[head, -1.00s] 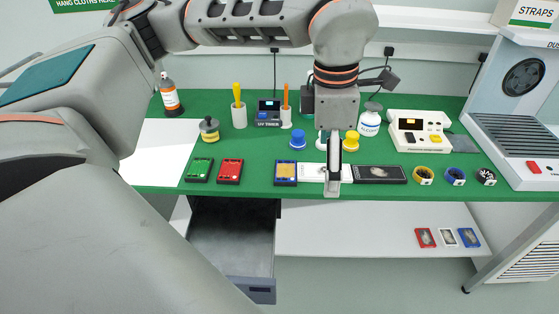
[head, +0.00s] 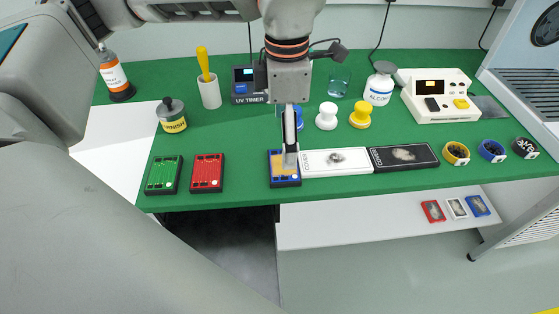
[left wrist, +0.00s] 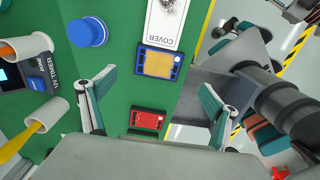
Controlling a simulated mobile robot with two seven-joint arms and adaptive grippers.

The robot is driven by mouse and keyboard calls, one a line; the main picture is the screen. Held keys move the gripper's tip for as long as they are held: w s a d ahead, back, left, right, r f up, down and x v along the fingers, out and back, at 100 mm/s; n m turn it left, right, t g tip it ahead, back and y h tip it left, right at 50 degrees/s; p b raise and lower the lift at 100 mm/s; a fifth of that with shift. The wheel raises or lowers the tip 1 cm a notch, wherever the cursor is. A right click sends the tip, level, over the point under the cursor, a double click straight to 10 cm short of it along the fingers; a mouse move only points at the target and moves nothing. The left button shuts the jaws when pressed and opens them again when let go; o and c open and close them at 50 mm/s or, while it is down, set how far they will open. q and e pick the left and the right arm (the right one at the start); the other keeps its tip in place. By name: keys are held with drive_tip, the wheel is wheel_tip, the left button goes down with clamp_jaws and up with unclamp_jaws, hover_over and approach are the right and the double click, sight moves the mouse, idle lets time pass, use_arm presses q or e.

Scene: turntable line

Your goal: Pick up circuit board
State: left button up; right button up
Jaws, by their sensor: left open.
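Three circuit boards lie near the front edge of the green bench: a green one (head: 164,174), a red one (head: 207,173) and a blue-framed yellow one (head: 284,181). My left gripper (head: 290,158) is above the blue-framed board and partly hides it; the height between them is hard to judge. In the left wrist view my left gripper (left wrist: 159,81) is open and empty, its fingers wide apart. There the blue-framed board (left wrist: 158,63) lies ahead of the fingers and the red board (left wrist: 147,120) shows between them. My right gripper is not in view.
A white COVER box (head: 320,163) and a black box (head: 403,156) adjoin the blue-framed board on its right. White, yellow and blue knobs stand behind, with a UV timer (head: 247,82). An open drawer (head: 225,250) sits below the front edge.

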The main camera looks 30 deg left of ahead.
use_arm(q)
drive_tip(key=shift+f, duration=1.8)
wheel_tip(320, 180, down, 5)
drive_tip(key=shift+w+a+r+b, duration=0.1)
drive_tip(key=shift+a+b, duration=0.05)
drive_tip(key=shift+b, duration=0.35)
drive_tip(key=shift+r, duration=0.1)
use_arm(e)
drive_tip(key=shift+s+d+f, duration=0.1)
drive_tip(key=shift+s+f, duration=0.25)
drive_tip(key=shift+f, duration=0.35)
use_arm(q)
drive_tip(key=c, duration=1.2)
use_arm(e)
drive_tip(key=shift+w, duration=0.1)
